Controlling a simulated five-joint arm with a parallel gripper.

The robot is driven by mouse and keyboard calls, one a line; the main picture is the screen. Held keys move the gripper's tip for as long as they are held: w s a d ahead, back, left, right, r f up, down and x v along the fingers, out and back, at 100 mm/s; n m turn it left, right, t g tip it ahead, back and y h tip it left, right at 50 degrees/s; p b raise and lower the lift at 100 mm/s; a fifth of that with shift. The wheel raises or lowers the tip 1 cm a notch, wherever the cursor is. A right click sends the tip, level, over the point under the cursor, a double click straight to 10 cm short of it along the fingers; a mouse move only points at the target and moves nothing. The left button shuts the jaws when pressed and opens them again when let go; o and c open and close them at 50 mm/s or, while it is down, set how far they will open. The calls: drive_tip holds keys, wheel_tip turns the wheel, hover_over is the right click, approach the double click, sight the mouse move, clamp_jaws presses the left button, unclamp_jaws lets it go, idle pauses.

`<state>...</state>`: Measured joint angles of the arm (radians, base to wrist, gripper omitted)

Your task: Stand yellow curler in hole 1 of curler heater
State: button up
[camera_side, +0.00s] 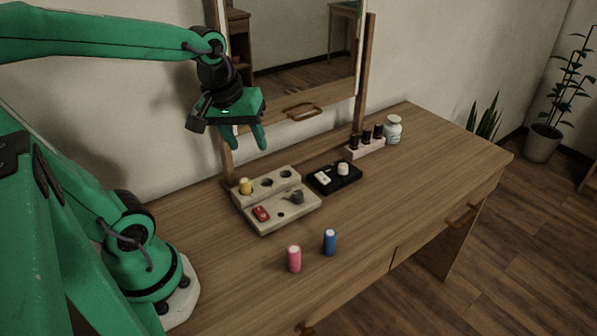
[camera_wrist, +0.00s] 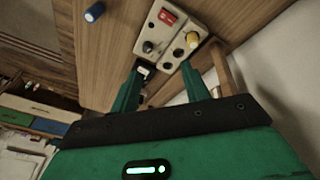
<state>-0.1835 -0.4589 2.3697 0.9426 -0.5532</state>
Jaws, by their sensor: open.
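The yellow curler (camera_side: 245,186) stands upright in the leftmost hole of the cream curler heater (camera_side: 275,224) in the side view. Two dark holes to its right on the back step look empty. I cannot read any hole numbers. The wrist view also shows the yellow curler (camera_wrist: 192,39) and the heater (camera_wrist: 172,43), with a red switch and a dark knob. My gripper (camera_side: 246,146) is open and empty, raised above the back of the heater near the mirror. Its fingers (camera_wrist: 161,72) also show in the wrist view, apart from the curler.
A pink curler (camera_side: 294,259) and a blue curler (camera_side: 330,242) stand on the table in front. A black tray (camera_side: 347,185) with small items is right of the heater. A bottle rack (camera_side: 364,151) and white jar (camera_side: 393,130) stand farther right. The mirror (camera_side: 300,55) rises behind.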

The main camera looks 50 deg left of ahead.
drive_tip(key=s+d+r+m+t, duration=0.2)
drive_tip(key=s+d+m, duration=0.1)
drive_tip(key=m, duration=0.5)
drive_tip(key=shift+s+d+h, duration=0.2)
drive_tip(key=shift+d+h, duration=0.1)
drive_tip(key=shift+d, duration=0.6)
